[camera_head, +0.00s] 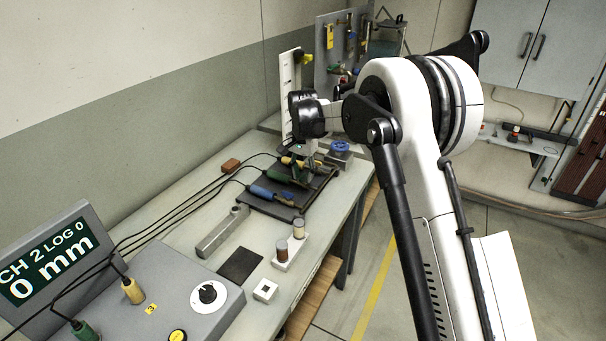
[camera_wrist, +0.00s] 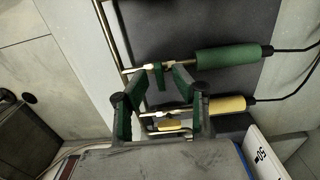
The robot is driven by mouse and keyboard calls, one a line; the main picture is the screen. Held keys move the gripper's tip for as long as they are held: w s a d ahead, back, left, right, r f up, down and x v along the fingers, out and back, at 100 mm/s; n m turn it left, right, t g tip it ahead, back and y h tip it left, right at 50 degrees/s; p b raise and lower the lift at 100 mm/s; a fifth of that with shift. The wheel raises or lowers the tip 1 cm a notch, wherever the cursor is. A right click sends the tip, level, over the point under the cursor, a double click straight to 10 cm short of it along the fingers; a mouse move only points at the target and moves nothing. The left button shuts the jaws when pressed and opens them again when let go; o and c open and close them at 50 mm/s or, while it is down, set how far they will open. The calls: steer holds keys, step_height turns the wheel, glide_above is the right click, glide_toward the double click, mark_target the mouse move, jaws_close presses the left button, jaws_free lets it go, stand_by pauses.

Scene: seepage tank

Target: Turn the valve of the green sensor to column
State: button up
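The green sensor (camera_head: 278,174) lies on a dark mat between the blue sensor (camera_head: 262,192) and the yellow sensor (camera_head: 294,162). In the wrist view the green sensor (camera_wrist: 228,57) is at upper right, its metal stem running left to a small fitting. A short green lever (camera_wrist: 160,77), apparently its valve handle, projects down from there. My gripper (camera_wrist: 159,78) is open, with one finger on each side of this lever; I cannot tell whether either touches it. The yellow sensor (camera_wrist: 227,104) lies below, partly behind the fingers. In the head view my arm hides much of the gripper.
A blue round knob (camera_head: 340,146) stands right of the mat. A white scale board (camera_head: 290,92) stands behind. A grey metal bar (camera_head: 221,232), a small two-post block (camera_head: 289,251) and the display console (camera_head: 165,305) are nearer. Black cables run left from the sensors.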

jaws_close()
steer(key=shift+n, duration=0.3)
steer(key=n+b, duration=0.2)
steer(key=n, duration=0.1)
steer(key=n+b, duration=0.1)
steer(key=n, duration=0.3)
steer(key=shift+n, duration=0.3)
steer(key=n+b, duration=0.1)
steer(key=n, duration=0.4)
steer(key=shift+b, duration=0.3)
steer(key=n, duration=0.5)
steer(key=shift+n+b, duration=0.4)
stand_by(1.1)
